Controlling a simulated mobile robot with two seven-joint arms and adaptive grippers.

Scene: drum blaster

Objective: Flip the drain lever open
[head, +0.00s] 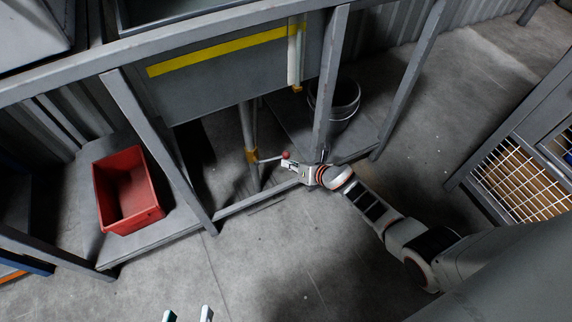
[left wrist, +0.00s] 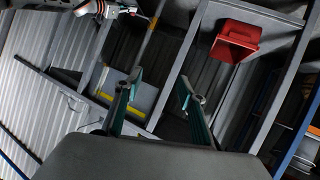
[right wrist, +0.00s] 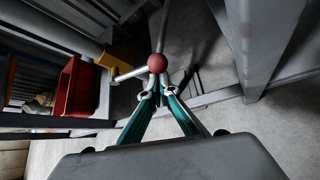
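The drain lever is a pale rod (head: 268,159) with a red ball knob (head: 286,155), sticking out from a yellow valve body (head: 251,156) on a vertical pipe under the tank. In the right wrist view the red knob (right wrist: 157,63) sits right at my fingertips, and the rod (right wrist: 129,73) runs left to the yellow body. My right gripper (head: 292,163) has its fingers drawn together at the knob (right wrist: 158,84); contact is hard to tell. My left gripper (head: 188,314) is open and empty, far from the lever; its spread fingers show in the left wrist view (left wrist: 160,80).
A red bin (head: 128,190) stands on the low shelf at left. A metal bucket (head: 338,100) is behind a grey frame post (head: 329,85). A rack with white mesh (head: 515,180) stands at right. The floor in front is clear.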

